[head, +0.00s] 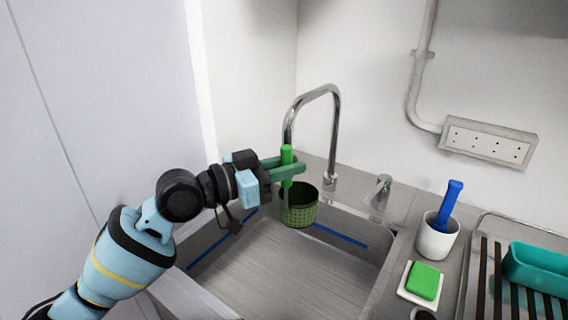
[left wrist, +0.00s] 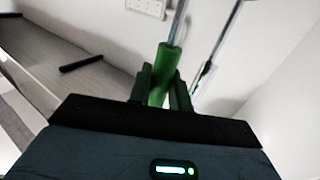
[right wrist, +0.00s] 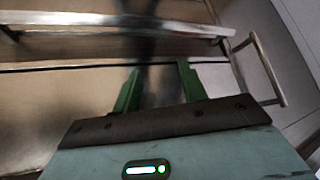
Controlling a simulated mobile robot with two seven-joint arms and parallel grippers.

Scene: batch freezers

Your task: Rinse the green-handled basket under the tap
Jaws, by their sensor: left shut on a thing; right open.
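The green basket (head: 299,207) hangs over the back left of the steel sink (head: 290,270), below and close to the tap spout. Its bright green handle (head: 287,156) stands upright above it. My left gripper (head: 290,168) is shut on the handle; the left wrist view shows the green handle (left wrist: 163,75) between its fingers. The chrome tap (head: 335,125) arches up behind the basket, and the spout's end is hidden behind the handle and gripper. I cannot make out any water. My right gripper (right wrist: 158,85) is open and empty, in front of metal panels and a bar handle.
A white cup (head: 437,241) with a blue-handled tool (head: 449,203) stands right of the sink. A green sponge (head: 425,280) lies on a white dish. A teal tray (head: 535,267) sits on the rack at the far right. A wall stands close on the left.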

